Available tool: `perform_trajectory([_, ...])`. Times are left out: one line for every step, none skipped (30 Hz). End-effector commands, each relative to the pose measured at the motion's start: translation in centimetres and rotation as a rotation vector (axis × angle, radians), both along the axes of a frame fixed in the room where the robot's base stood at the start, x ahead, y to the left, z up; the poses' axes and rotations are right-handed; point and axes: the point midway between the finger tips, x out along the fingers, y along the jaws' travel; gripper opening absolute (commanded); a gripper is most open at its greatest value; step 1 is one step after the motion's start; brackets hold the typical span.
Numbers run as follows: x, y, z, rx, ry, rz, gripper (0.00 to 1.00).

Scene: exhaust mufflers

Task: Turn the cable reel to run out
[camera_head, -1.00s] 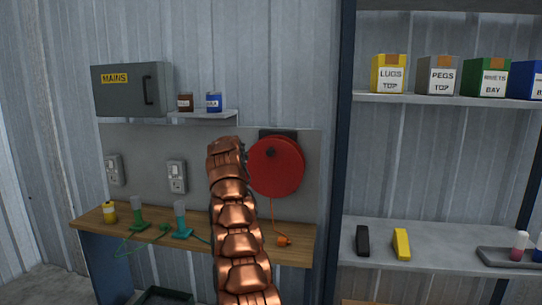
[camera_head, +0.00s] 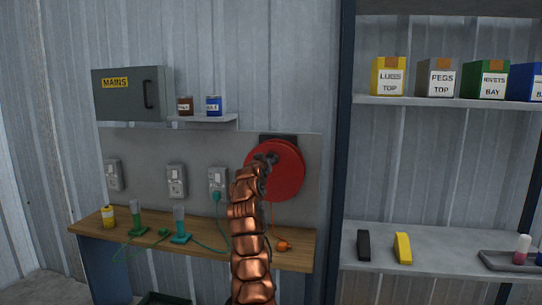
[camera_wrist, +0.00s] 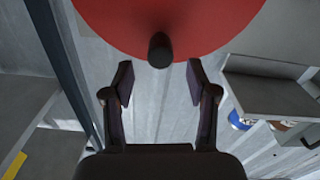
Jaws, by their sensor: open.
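The red cable reel (camera_head: 288,172) is a round disc mounted on the wall panel above the bench. It also fills the top of the wrist view (camera_wrist: 205,20). Its dark crank knob (camera_wrist: 160,50) stands out near the disc's edge, just beyond and between my fingertips. My gripper (camera_wrist: 160,84) is open and empty, with one finger on each side of the knob's line, apart from it. In the head view my arm's end (camera_head: 268,160) overlaps the reel's left part and hides the knob. An orange cable hangs from the reel to an orange plug (camera_head: 283,246) on the bench.
A grey mains box (camera_head: 132,93) and small shelf (camera_head: 200,118) are left. A dark rack post (camera_head: 344,150) stands right of the reel.

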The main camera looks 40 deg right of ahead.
Motion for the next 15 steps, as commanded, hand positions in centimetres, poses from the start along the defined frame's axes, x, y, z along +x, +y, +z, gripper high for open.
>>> perform_trajectory([0.2, -0.3, 0.4, 0.001, 0.003, -0.001, 0.58])
perform_trajectory([0.3, -0.5, 0.4, 0.003, 0.004, -0.002, 0.58])
perform_trajectory([0.5, -0.7, 0.3, 0.004, 0.006, -0.002, 0.58])
perform_trajectory([0.6, -0.9, 0.3, 0.005, 0.007, -0.001, 0.58])
perform_trajectory([0.7, -1.1, 0.4, 0.005, 0.006, -0.001, 0.58])
perform_trajectory([0.9, -1.3, 0.4, 0.005, 0.006, 0.000, 0.58])
perform_trajectory([1.0, -1.4, 0.4, 0.003, 0.005, 0.001, 0.58])
perform_trajectory([1.1, -1.6, 0.5, 0.002, 0.004, 0.001, 0.58])
perform_trajectory([1.3, -1.8, 0.5, 0.002, 0.004, 0.002, 0.58])
perform_trajectory([1.4, -1.9, 0.5, 0.003, 0.003, 0.001, 0.58])
perform_trajectory([1.4, -2.0, 0.5, 0.003, 0.003, 0.000, 0.58])
perform_trajectory([1.6, -2.2, 0.4, 0.004, 0.005, -0.001, 0.58])
perform_trajectory([1.6, -2.4, 0.4, 0.004, 0.006, -0.002, 0.58])
perform_trajectory([1.7, -2.5, 0.4, 0.004, 0.005, -0.002, 0.58])
perform_trajectory([1.9, -2.7, 0.4, 0.005, 0.005, -0.001, 0.58])
